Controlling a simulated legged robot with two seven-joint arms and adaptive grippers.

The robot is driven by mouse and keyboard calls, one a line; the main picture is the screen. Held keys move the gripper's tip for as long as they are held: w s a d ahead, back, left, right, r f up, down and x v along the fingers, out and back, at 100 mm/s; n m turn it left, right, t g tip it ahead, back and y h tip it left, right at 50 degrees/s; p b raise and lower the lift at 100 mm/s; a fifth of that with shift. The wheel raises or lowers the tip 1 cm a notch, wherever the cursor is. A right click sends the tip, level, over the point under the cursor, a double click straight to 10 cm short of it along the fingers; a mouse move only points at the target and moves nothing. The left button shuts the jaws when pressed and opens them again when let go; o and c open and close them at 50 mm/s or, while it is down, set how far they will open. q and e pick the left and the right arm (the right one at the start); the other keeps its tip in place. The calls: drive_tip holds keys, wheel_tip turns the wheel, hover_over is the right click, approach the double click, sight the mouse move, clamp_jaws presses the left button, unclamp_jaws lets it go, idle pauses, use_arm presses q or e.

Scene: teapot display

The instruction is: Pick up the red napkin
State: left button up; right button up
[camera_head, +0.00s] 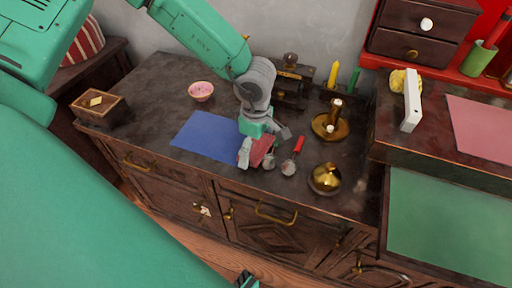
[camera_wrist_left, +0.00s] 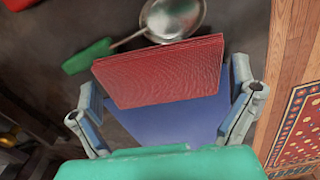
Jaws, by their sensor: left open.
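The red napkin (camera_head: 261,150) lies on the dark cabinet top at the right edge of a blue mat (camera_head: 206,137), partly hidden by my left gripper (camera_head: 258,152) in the head view. In the left wrist view the napkin (camera_wrist_left: 160,72) is a thick, folded, textured block between the fingertips. My left gripper (camera_wrist_left: 163,84) is open, one finger on each side of the napkin. I cannot tell whether either finger touches it. A small dark and teal part at the bottom of the head view may be my right gripper (camera_head: 246,280); its jaws are unclear.
A metal utensil (camera_wrist_left: 173,18) lies close beyond the napkin. A pink bowl (camera_head: 201,91) and a wooden box (camera_head: 98,107) are at left.

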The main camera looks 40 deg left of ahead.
use_arm(q)
drive_tip(key=shift+d+r, duration=0.1)
drive_tip(key=shift+d, duration=0.1)
drive_tip(key=c, duration=0.9)
drive_tip(key=shift+o, duration=0.2)
